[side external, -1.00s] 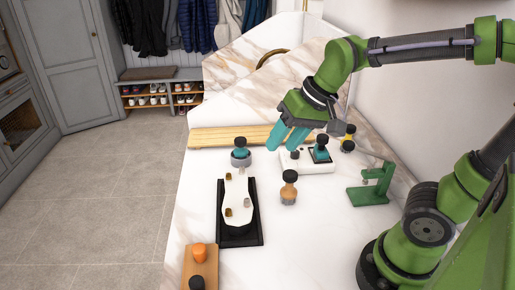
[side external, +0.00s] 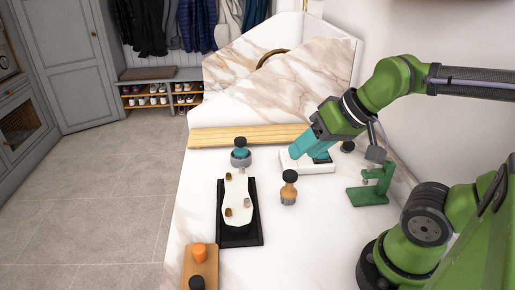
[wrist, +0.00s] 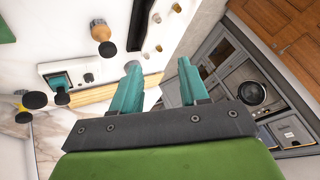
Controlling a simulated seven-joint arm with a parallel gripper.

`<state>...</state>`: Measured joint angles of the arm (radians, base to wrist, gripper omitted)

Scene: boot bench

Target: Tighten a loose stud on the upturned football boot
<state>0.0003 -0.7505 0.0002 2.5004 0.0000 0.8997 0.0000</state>
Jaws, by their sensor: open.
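The upturned football boot (side external: 238,190) shows its white sole, with several brownish studs (side external: 247,203), in a black holder (side external: 240,240). I cannot tell which stud is loose. My gripper (side external: 300,152) has teal fingers, over the white dock (side external: 310,167) in the side view. In the wrist view my gripper (wrist: 156,65) is open, with nothing between its fingers. A black-topped teal tool (wrist: 57,82) sits on the white dock (wrist: 80,70), left of the fingers there. In the side view the gripper mostly hides this tool. The boot's sole (wrist: 153,32) is partly in the wrist view.
A wooden-handled tool (side external: 289,190) stands right of the boot. A black-topped teal-and-grey piece (side external: 240,156) stands behind the boot. A green stand (side external: 370,192) is at the right. A board with an orange piece (side external: 199,253) lies in front. A wooden strip (side external: 240,136) runs along the back.

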